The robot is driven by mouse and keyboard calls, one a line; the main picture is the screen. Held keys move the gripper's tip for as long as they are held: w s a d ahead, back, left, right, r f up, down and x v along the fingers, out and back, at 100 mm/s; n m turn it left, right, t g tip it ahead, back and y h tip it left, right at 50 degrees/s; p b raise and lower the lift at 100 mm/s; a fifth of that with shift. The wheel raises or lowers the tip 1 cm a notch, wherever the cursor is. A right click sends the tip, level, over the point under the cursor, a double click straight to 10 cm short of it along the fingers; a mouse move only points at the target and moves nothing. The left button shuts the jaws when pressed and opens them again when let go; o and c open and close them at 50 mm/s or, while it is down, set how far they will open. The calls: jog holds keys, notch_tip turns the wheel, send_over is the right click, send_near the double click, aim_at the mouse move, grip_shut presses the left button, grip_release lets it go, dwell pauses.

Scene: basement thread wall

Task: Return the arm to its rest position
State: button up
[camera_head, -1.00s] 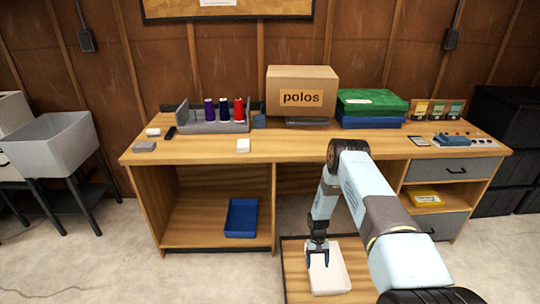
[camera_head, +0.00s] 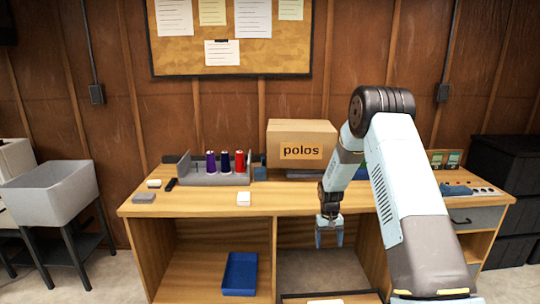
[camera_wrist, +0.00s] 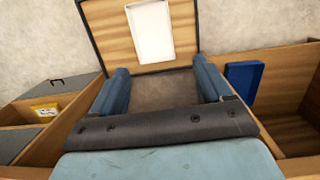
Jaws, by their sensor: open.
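My gripper (camera_head: 329,236) hangs at the front of the wooden desk (camera_head: 200,205), pointing down, around the height of the open bay under the desktop. In the wrist view my gripper (camera_wrist: 165,92) shows two blue fingers spread wide with nothing between them. My arm bends up high and reaches across the right part of the desk. A white tray (camera_wrist: 150,32) lies on a wooden board (camera_wrist: 100,15) on the floor, ahead of the fingers in the wrist view. Only its edge shows at the bottom of the head view.
On the desktop stand a spool rack (camera_head: 213,178) with three spools and a "polos" box (camera_head: 300,146). A blue bin (camera_head: 240,273) sits in the lower left shelf. A grey sink (camera_head: 42,190) stands at left. Black crates (camera_head: 503,180) stand at right.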

jog(key=s+r+t, duration=0.1)
jog(key=s+r, duration=0.4)
jog(key=r, duration=0.6)
jog(key=s+r+t, duration=0.2)
jog(key=s+r, duration=0.3)
jog(key=r, duration=0.6)
jog(key=s+r+t, duration=0.1)
jog(key=s+r, duration=0.4)
jog(key=r, duration=0.5)
jog(key=s+r+t, duration=0.1)
jog(key=s+r, duration=0.4)
jog(key=s, duration=0.8)
jog(key=s+r+t, duration=0.2)
jog(key=s+r, duration=0.2)
jog(key=s, duration=0.9)
jog(key=shift+d+r, duration=0.25)
jog(key=shift+r, duration=0.15)
jog(key=shift+c, duration=0.4)
